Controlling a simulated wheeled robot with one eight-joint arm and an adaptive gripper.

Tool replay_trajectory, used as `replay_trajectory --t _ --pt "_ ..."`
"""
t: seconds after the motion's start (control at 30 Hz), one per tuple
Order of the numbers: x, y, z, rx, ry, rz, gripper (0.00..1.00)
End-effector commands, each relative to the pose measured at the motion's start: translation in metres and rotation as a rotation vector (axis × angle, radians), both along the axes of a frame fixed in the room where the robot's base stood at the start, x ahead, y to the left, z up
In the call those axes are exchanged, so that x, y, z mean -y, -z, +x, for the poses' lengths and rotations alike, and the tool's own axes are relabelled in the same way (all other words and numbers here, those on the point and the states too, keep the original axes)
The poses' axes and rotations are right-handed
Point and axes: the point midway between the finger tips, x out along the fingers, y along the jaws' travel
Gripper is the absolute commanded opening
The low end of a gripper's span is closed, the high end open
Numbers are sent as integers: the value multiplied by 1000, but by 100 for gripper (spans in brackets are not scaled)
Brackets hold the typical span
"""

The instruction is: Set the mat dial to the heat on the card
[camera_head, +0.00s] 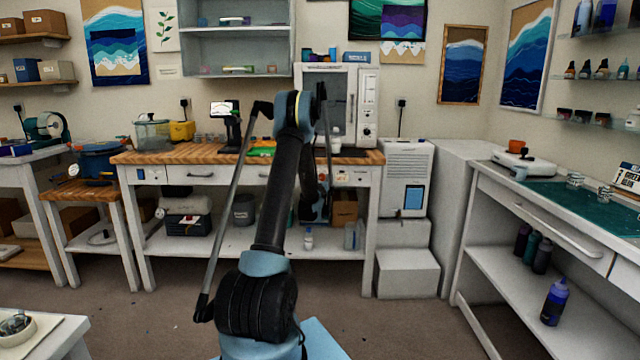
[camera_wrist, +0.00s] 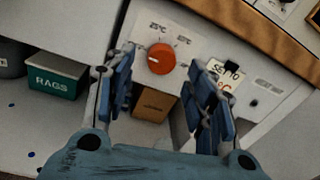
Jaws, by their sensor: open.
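The orange-red dial (camera_wrist: 160,58) sits on a pale front panel in the wrist view, with temperature labels around it. The label at its upper left looks like 25°C; the one at its upper right is too blurred to read surely. A small pale mark shows on the dial's left side. The card (camera_wrist: 222,76) is right of the dial and reads "SET TO"; my right finger partly covers its number. My gripper (camera_wrist: 163,78) is open, its fingers on either side of the dial, with no contact visible.
The panel is on the front of the wooden-topped workbench (camera_head: 220,156). Below it are a cardboard box (camera_wrist: 154,102) and a green RAGS bin (camera_wrist: 56,77). The floor before the bench is mostly clear.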

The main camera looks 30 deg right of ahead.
Motion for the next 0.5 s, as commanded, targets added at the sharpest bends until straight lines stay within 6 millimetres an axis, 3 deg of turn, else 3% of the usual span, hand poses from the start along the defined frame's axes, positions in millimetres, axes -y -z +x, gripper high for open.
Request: replay_trajectory --t 0.2,0.5 --pt "14 0 21 0 0 0 50" --pt "19 0 27 0 0 0 50"
